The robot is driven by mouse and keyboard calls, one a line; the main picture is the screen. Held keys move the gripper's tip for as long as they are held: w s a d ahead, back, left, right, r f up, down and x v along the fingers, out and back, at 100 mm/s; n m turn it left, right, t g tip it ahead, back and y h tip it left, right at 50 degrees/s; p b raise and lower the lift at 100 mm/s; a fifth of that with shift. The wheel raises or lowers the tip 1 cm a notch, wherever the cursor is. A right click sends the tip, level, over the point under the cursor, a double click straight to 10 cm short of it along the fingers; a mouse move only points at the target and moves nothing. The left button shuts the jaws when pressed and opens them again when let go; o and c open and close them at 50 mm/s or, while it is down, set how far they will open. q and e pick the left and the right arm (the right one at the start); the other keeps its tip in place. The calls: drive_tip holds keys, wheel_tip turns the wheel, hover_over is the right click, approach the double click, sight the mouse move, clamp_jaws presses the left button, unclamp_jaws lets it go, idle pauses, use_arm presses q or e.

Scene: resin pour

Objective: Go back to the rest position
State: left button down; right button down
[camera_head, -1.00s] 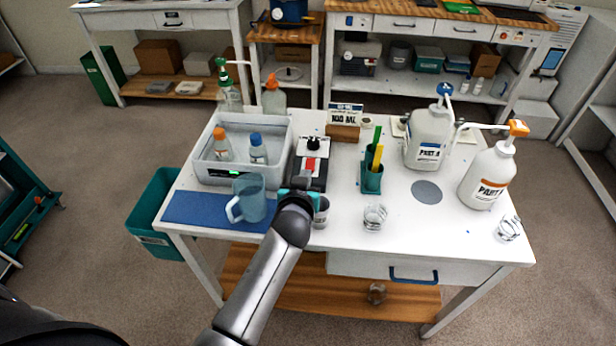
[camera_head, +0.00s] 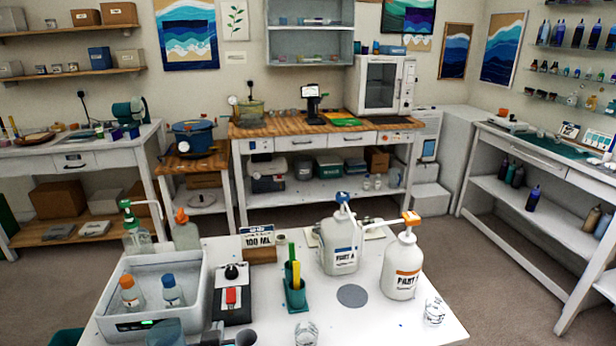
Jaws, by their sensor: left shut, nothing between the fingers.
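My left gripper (camera_head: 214,334) shows only as a small dark piece at the bottom edge, in front of the black device with the red part. It is shut and holds nothing that I can see. The rest of my left arm is below the frame. My right gripper is not in view.
The white worktable (camera_head: 380,325) holds a grey tub (camera_head: 150,327), a black device with a red part (camera_head: 232,300), a teal pen holder (camera_head: 296,295), the PART A bottle (camera_head: 340,250) and an orange-topped pump bottle (camera_head: 403,268). A pitcher (camera_head: 166,334) and a grey cup (camera_head: 246,338) are cut off below.

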use_arm(q)
drive_tip(key=s+d+m+g+h, duration=0.2)
drive_tip(key=s+d+m+g, duration=0.15)
drive_tip(key=s, duration=0.95)
drive_tip(key=s+d+m+g+h, duration=0.2)
drive_tip(key=s+g, duration=0.3)
drive_tip(key=s, duration=0.9)
wheel_tip(320, 180, down, 24)
drive_tip(key=s+g+b, duration=0.1)
drive_tip(key=s+b, duration=0.1)
drive_tip(key=b, duration=0.1)
drive_tip(key=s+a+f+g+b, duration=0.1)
drive_tip(key=s+a+f+b, duration=0.1)
drive_tip(key=s+f, duration=1.3)
drive_tip(key=shift+a+f, duration=0.45)
drive_tip(key=shift+f, duration=0.5)
drive_tip(key=c, duration=1.6)
unclamp_jaws()
drive_tip(key=shift+s+g, duration=0.1)
drive_tip(key=shift+g, duration=0.15)
